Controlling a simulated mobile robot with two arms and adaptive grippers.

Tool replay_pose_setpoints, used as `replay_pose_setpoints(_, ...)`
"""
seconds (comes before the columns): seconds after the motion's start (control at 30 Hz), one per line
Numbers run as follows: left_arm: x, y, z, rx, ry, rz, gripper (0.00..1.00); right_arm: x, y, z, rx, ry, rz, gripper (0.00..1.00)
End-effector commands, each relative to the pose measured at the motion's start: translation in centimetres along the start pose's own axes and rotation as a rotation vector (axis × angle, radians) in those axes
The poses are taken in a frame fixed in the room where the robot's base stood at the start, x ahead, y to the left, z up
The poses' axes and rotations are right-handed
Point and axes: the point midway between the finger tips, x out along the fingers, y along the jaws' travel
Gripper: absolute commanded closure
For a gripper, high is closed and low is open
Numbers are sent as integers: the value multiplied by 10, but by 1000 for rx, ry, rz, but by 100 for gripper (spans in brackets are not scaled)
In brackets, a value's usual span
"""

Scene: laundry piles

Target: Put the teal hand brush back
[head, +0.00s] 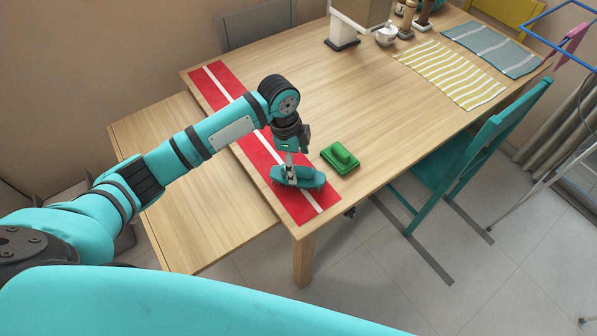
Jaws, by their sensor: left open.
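The teal hand brush (312,181) lies on the red runner with a white stripe (220,88), near the table's front corner. My left gripper (291,175) points down right over the brush, with its fingers at the brush's handle. Its jaws are open; whether the fingers touch the brush I cannot tell. The gripper hides part of the brush. My right gripper does not show.
The wooden table (300,60) is clear in its middle. A wooden bench (190,225) stands along its left side, a teal chair (440,165) at its right. Striped yellow (450,75) and grey-blue (490,48) mats lie at the far end, near a white cup (386,36).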

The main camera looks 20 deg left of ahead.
Motion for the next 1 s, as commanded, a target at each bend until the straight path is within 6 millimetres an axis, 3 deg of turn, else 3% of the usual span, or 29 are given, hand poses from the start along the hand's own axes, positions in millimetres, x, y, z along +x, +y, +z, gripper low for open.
replay_pose_setpoints(0.1, -25, -1, 0, 1, 0, -3, 24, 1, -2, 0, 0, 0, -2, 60)
replay_pose_setpoints(0.33, -51, 0, 0, -1, -1, 0, 24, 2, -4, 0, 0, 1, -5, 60)
replay_pose_setpoints(0.83, -54, 0, 0, -1, 0, 1, 24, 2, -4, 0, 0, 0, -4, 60)
replay_pose_setpoints(1.0, -44, 10, -6, -14, 12, 1, 24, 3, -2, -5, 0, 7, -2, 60)
